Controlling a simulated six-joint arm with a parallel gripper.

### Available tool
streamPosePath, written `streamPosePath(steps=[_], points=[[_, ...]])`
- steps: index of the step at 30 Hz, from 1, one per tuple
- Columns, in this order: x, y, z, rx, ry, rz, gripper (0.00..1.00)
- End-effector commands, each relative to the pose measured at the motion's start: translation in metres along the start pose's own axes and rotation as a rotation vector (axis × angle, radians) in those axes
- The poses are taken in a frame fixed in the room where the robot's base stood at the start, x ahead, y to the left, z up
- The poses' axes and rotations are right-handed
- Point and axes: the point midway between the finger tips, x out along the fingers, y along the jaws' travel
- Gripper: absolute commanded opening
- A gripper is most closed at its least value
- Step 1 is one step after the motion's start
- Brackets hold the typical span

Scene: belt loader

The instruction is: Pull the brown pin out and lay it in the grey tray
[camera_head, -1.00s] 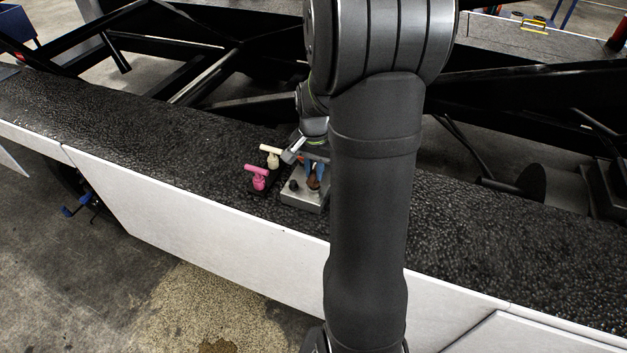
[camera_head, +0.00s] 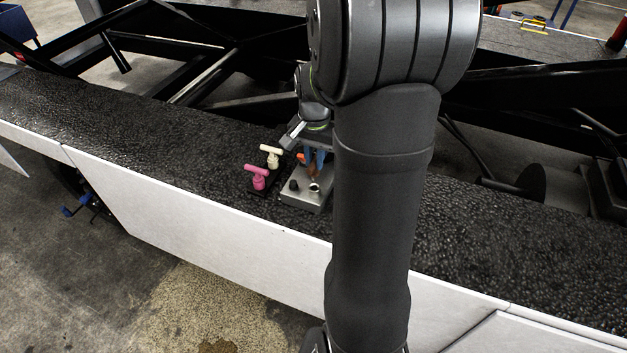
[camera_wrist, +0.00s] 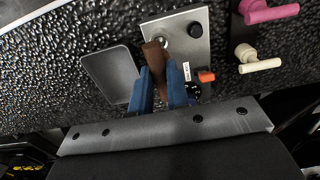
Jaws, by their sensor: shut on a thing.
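The brown pin (camera_wrist: 153,56) is held between the blue fingers of my gripper (camera_wrist: 161,88). In the head view the pin (camera_head: 312,170) hangs above the grey metal block (camera_head: 305,199), and an open round socket (camera_head: 315,188) shows below it. In the wrist view the pin's end lies over the edge of that socket; the pin appears clear of it. The grey tray (camera_wrist: 96,60) lies on the black surface to the left of the block in the wrist view. It looks empty. In the head view the tray is hidden behind my arm.
A pink T-handled pin (camera_head: 258,178) and a cream one (camera_head: 271,156) stand close beside the block. The dark textured surface (camera_head: 150,140) is mostly clear.

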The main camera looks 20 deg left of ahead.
Motion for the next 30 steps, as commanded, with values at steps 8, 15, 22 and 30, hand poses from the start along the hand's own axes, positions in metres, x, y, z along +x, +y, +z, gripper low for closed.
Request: streamPosePath(steps=[8, 15, 22, 30], points=[[0.0, 0.001, 0.0, 0.005, -0.003, 0.0, 0.0], [0.013, 0.022, -0.006, 0.2, -0.111, -0.009, 0.0], [0.027, 0.052, -0.016, 0.527, -0.31, -0.082, 0.0], [0.042, 0.088, -0.027, 0.893, -0.581, -0.284, 0.0]])
